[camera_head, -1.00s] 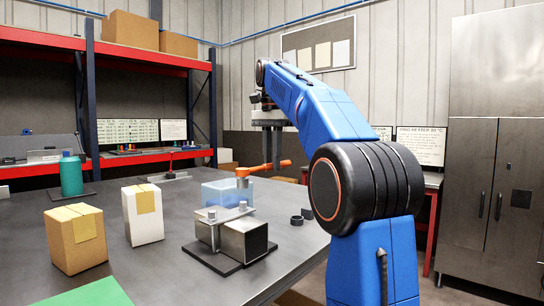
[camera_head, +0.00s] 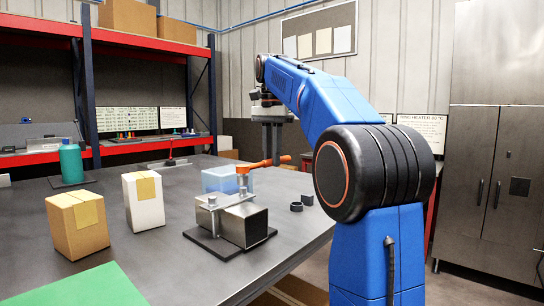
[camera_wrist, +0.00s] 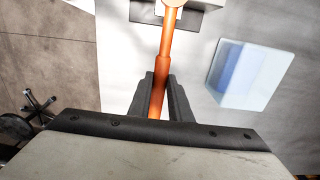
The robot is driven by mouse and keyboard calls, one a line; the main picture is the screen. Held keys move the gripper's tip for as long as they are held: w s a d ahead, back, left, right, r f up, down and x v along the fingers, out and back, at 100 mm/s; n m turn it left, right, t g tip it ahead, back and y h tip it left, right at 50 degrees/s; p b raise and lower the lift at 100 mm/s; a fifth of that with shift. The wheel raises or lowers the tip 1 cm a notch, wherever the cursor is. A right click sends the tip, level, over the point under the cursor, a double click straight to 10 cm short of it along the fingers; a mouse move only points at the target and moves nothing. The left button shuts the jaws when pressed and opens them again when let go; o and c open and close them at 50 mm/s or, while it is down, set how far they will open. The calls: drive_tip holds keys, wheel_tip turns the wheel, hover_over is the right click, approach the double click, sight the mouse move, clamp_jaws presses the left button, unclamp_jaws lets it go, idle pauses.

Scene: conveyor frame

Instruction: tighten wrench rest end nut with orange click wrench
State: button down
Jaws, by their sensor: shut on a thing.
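The orange click wrench (camera_head: 254,164) lies roughly level, its head at the top of the upright bolt at the far end of the clamp fixture (camera_head: 242,222). Whether the head is fully seated on that end's nut is too small to tell. A second bolt with a nut (camera_head: 212,200) stands at the near left end of the clamp bar. My gripper (camera_head: 273,152) is shut on the wrench handle. In the wrist view the handle (camera_wrist: 165,65) runs up between the dark fingers (camera_wrist: 159,97), and its head is cut off by the top edge.
A translucent blue bin (camera_head: 222,180) stands just behind the fixture, and it also shows in the wrist view (camera_wrist: 250,75). Two dark rings (camera_head: 302,203) lie to the right near the table edge. A white box (camera_head: 144,201) and a brown box (camera_head: 78,224) stand left.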

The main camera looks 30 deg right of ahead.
drive_tip(key=shift+f, duration=1.35)
idle(0.3)
